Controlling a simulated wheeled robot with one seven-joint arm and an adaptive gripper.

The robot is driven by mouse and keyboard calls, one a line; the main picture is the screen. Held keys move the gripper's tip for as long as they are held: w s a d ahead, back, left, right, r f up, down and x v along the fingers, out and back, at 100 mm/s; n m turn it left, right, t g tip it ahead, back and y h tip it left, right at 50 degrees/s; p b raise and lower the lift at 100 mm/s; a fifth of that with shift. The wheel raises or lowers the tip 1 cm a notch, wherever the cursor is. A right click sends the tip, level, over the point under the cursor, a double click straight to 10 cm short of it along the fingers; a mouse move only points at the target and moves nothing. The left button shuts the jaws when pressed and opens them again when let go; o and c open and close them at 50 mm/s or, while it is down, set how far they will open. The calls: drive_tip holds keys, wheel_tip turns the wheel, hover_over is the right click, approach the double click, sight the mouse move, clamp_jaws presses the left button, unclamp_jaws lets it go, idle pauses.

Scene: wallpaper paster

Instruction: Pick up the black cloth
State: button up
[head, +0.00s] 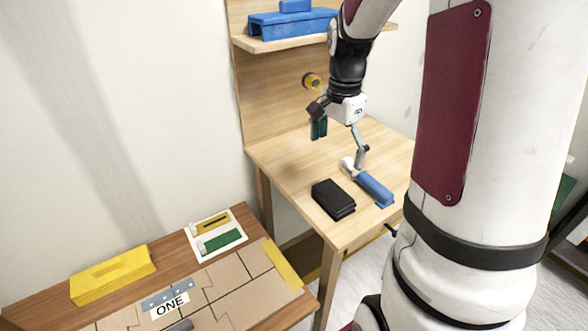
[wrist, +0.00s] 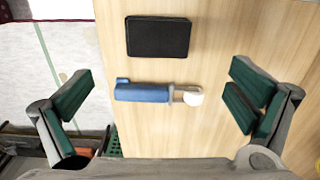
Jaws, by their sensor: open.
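The black cloth (head: 333,199) is a folded, dark rectangular stack lying flat near the front left of the wooden table. It also shows in the wrist view (wrist: 158,36), at the top centre. My gripper (head: 338,142) is above the table, behind and above the cloth. In the wrist view, its green-padded fingers (wrist: 163,98) are wide apart with nothing between them. A blue-handled tool (wrist: 142,93) lies on the table between the fingers in that view, closer to my gripper than the cloth. The cloth is apart from the fingers and fully visible.
The blue-handled tool (head: 374,188) lies just right of the cloth. A shelf (head: 262,46) with a blue toolbox (head: 290,24) is above the table (head: 290,155). A lower bench (head: 40,312) at left holds a yellow block (head: 112,274) and flat panels.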

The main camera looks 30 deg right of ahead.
sight(333, 193)
drive_tip(key=f+b, duration=0.1)
drive_tip(key=f, duration=0.6)
drive_tip(key=f+b, duration=0.1)
drive_tip(key=f, duration=0.6)
drive_tip(key=shift+s+d+f, duration=0.1)
drive_tip(key=shift+d+f, duration=0.1)
drive_tip(key=shift+f, duration=0.05)
drive_tip(key=c, duration=0.9)
